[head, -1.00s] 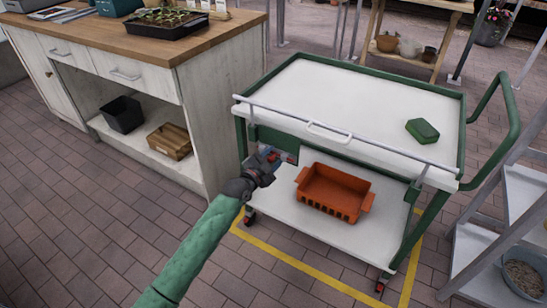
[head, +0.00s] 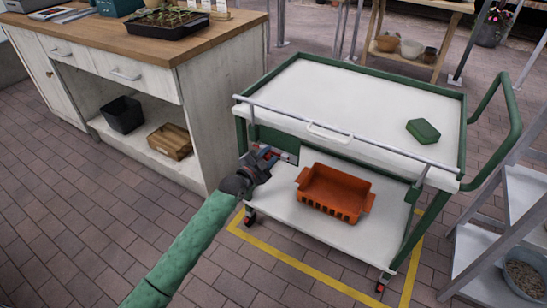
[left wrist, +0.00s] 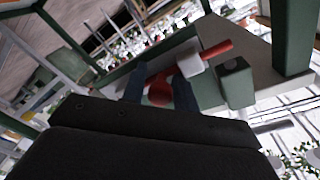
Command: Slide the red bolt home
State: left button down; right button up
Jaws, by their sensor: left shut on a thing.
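The red bolt shows in the left wrist view as a red rod (left wrist: 216,50) that sticks out of a pale block (left wrist: 191,64). A rounded red knob (left wrist: 160,90) sits between my fingers. A dark green block (left wrist: 236,80) is beside the rod's end; I cannot tell whether the rod enters it. In the head view my left gripper (head: 265,160) is at the left front of the green-framed cart (head: 465,130), under its top, shut on the red bolt. The gripper hides most of the bolt there. My right gripper is not in view.
An orange crate (head: 334,192) stands on the cart's lower shelf. A green box (head: 423,131) lies on its top. A wooden-topped workbench (head: 205,45) stands to the left and grey shelving (head: 500,235) to the right. The brick floor in front is clear.

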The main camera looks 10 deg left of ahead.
pick_arm(q)
jog(key=shift+w+a, duration=0.3)
jog(key=shift+a, duration=0.6)
jog(key=c, duration=1.3)
grip_release()
jog(key=shift+a, duration=0.15)
jog(key=shift+o, duration=0.2)
jog(key=v, duration=0.7)
jog(key=shift+s, duration=0.35)
jog(key=shift+a, duration=0.15)
